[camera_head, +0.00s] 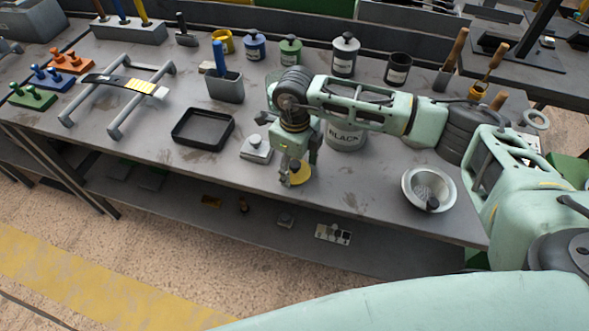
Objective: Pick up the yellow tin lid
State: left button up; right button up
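The yellow tin lid (301,176) is a small yellow disc near the front edge of the grey workbench (345,195). My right gripper (297,173) points down at the lid, with its fingers at or just above it. The fingers partly cover the lid, and I cannot tell whether they are closed on it or whether it is off the bench. An open-looking yellow tin (223,41) stands at the back of the bench. My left gripper is not in view.
A black tray (186,143), a grey block with a knob (256,150) and a large tin labelled BLACK (345,139) stand close to the gripper. A metal bowl (408,186) is at the right. Blue, green and white tins line the back. The front edge is close.

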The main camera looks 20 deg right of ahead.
jog(key=c, duration=0.7)
jog(key=shift+r, duration=0.1)
